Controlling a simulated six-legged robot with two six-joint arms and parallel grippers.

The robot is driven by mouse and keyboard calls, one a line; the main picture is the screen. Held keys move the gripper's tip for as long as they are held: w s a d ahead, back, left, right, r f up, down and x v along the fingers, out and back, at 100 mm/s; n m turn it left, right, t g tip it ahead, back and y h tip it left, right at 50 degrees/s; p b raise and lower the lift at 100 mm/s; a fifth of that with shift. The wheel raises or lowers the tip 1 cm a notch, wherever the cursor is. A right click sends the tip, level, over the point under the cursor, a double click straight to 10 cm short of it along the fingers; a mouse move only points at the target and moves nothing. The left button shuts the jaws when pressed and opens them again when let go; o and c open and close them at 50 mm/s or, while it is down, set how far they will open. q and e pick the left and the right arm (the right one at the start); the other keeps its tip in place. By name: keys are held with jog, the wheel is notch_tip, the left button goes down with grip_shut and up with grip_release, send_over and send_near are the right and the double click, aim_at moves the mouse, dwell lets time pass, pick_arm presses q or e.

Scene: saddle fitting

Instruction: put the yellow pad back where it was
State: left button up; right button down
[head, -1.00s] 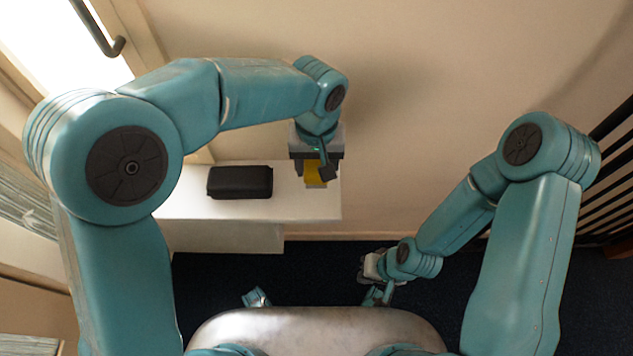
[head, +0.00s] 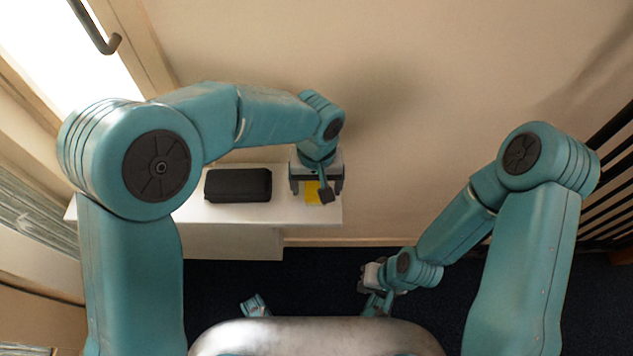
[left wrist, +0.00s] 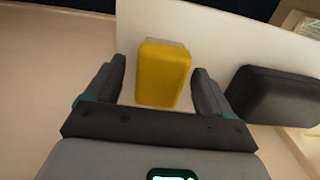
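The yellow pad (head: 312,192) lies at the right end of a white shelf (head: 290,212), partly hidden by my left gripper in the head view. In the left wrist view the yellow pad (left wrist: 163,74) sits between the two fingers, with a gap on each side. My left gripper (left wrist: 158,82) is open, its fingers apart around the pad and not touching it. In the head view my left gripper (head: 316,187) is over the shelf's right end. My right gripper (head: 370,278) is low over the dark floor, far from the pad; its fingers are too small to read.
A black case (head: 238,185) lies on the shelf left of the pad, and close to a finger in the left wrist view (left wrist: 272,97). A wall stands behind the shelf. Dark railing bars (head: 610,180) are at the far right. The dark floor (head: 310,270) in front looks clear.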

aim_at(316, 184)
pick_arm(q)
notch_tip(316, 184, up, 12)
jog(key=p, duration=0.3)
jog(key=shift+r+p, duration=0.15)
jog(key=shift+p, duration=0.15)
dwell(0.5)
